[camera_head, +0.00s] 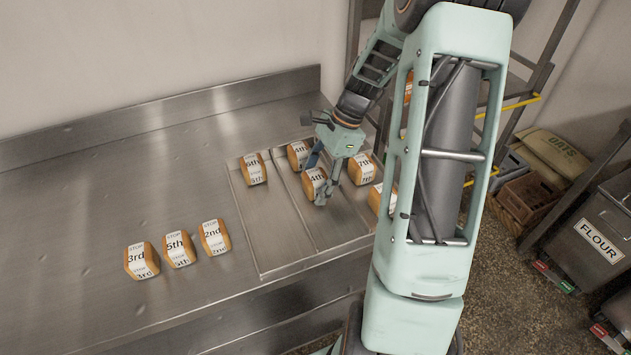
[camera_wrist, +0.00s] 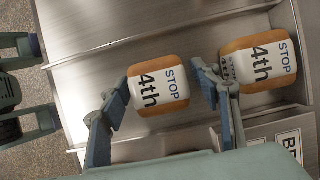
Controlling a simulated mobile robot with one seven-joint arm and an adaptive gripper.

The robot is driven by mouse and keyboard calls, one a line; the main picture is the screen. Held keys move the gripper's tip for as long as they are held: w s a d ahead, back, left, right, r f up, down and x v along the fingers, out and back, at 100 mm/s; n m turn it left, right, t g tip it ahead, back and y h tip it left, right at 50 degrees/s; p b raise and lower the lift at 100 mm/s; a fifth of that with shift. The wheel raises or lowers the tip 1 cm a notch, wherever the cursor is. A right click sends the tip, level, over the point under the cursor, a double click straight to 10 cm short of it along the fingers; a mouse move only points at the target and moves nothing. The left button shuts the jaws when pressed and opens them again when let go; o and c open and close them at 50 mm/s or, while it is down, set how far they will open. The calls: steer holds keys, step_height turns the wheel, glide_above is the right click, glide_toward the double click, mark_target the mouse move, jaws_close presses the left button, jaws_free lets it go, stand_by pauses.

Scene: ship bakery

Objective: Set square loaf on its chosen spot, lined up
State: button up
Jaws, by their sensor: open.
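A square loaf with a white "STOP 4th" label (camera_head: 315,184) lies in the middle lane of the divided steel tray (camera_head: 262,226). In the wrist view this loaf (camera_wrist: 158,86) sits between the two fingers of my open gripper (camera_wrist: 160,92). The fingers are beside its sides; I cannot tell if they touch. In the head view my gripper (camera_head: 333,180) is over the loaf and partly covers it. Another "4th" loaf (camera_head: 298,154) lies behind it in the same lane, and shows in the wrist view (camera_wrist: 260,62) just beyond one finger.
Loaves marked 3rd (camera_head: 141,260), 5th (camera_head: 178,249) and 2nd (camera_head: 214,237) stand on the steel counter (camera_head: 120,190), left of the tray. The front of the left and middle lanes is clear.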

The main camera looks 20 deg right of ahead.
steer(key=shift+r, duration=0.15)
steer(key=v, duration=1.2)
steer(key=shift+r, duration=0.1)
